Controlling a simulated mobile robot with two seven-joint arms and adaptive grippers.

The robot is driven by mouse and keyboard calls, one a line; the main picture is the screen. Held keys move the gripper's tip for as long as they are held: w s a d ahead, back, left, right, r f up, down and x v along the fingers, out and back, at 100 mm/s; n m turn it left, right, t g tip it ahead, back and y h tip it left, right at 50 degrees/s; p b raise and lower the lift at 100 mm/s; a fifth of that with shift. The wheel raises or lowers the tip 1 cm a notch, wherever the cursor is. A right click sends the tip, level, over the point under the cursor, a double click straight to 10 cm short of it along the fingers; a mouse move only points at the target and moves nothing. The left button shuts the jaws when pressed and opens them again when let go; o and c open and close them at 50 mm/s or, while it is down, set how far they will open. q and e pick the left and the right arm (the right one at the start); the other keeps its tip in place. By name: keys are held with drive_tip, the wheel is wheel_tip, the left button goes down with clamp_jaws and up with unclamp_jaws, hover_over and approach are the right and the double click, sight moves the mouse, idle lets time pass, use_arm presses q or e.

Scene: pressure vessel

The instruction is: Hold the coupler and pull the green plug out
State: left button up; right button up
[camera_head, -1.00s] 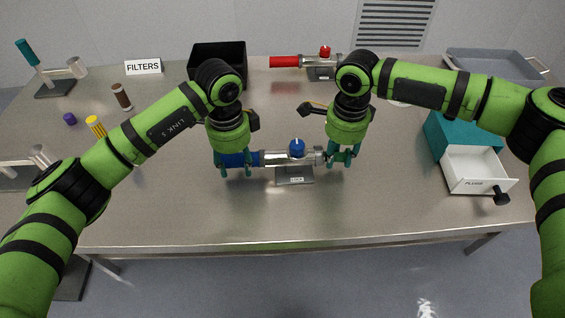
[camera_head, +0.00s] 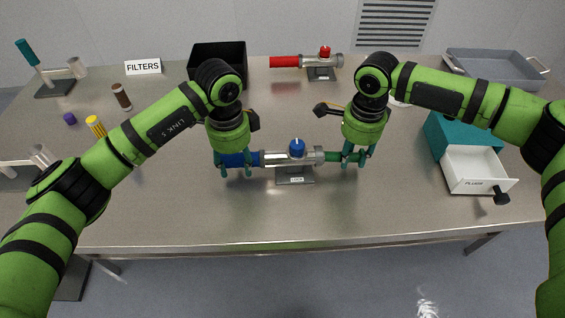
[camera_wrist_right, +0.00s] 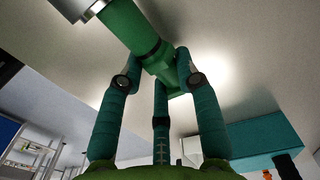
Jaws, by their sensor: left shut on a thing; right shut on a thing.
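The coupler (camera_head: 276,158) is a silver pipe on a small grey stand (camera_head: 296,174), with a blue knob (camera_head: 297,148) on top and a blue left end (camera_head: 240,158). My left gripper (camera_head: 236,168) is shut on the blue end. The green plug (camera_head: 333,156) shows at the coupler's right end. My right gripper (camera_head: 353,160) is shut on its outer part. In the right wrist view the fingers (camera_wrist_right: 160,80) close around the green plug (camera_wrist_right: 128,24), whose far end meets the silver coupler (camera_wrist_right: 77,8). Whether its tip is still inside the coupler is hidden.
A second coupler with a red end (camera_head: 285,62) stands at the back, near a black bin (camera_head: 217,55). A teal box with an open white drawer (camera_head: 475,170) is at the right. A grey tray (camera_head: 495,65) is at the back right. The front table is clear.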

drive_tip(key=shift+d+f, duration=0.2)
drive_tip(key=shift+d, duration=1.35)
wheel_tip(320, 180, up, 9)
idle(0.5)
use_arm(q)
drive_tip(key=o, duration=1.5)
drive_tip(key=shift+o, duration=0.2)
wheel_tip(320, 180, up, 12)
drive_tip(key=shift+f, duration=0.1)
